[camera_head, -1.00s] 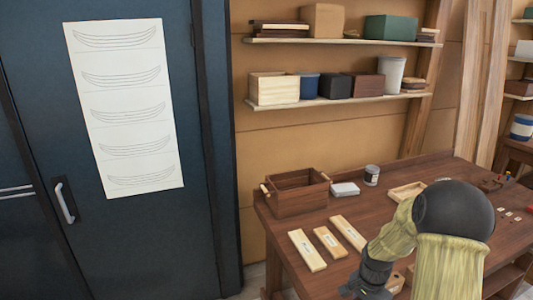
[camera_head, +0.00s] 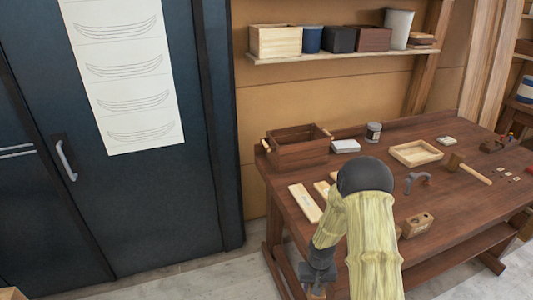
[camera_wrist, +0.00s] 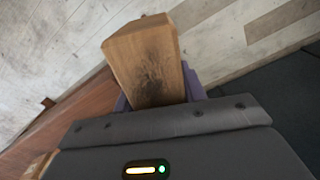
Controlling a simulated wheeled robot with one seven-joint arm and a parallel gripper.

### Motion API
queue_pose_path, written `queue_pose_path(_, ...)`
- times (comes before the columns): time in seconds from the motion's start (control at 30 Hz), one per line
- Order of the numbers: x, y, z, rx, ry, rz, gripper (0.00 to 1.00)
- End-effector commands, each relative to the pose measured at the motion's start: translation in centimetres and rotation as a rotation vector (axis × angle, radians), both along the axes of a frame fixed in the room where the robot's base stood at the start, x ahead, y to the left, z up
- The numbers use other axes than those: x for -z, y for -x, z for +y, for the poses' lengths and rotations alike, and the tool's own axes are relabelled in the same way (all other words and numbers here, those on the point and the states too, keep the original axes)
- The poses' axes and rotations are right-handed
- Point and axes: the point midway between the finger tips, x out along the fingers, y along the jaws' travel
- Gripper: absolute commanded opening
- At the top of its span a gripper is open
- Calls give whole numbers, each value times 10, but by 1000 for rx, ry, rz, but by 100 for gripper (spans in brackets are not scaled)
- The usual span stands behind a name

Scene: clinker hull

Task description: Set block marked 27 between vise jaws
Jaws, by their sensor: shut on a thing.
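My gripper (camera_wrist: 157,95) is shut on a light wooden block (camera_wrist: 148,58) in the wrist view. Its purple fingers show on both sides of the block. The block's near face has a dark smudge; no number is readable, so I cannot tell if it is the one marked 27. In the head view my gripper (camera_head: 318,288) hangs low by the left front edge of the workbench (camera_head: 455,205), and the block in it is not clearly visible there. A small dark tool that may be the vise (camera_head: 494,145) is at the bench's far right; I cannot tell.
A brown open box (camera_head: 298,150), a pale tray (camera_head: 416,153), a mallet (camera_head: 472,172), a grey clamp (camera_head: 420,178) and a wooden plane-like block (camera_head: 417,223) stand on the bench. Pale strips (camera_head: 305,203) lie at its left, partly behind my arm.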

Motion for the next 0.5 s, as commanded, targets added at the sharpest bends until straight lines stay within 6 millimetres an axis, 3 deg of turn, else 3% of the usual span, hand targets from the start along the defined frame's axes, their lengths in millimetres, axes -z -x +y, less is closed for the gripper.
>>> queue_pose_path(0.03,13,0,1,0,0,0,9)
queue_pose_path(0.3,60,0,2,-2,0,0,9)
queue_pose_path(0.5,76,0,2,-1,0,-1,9)
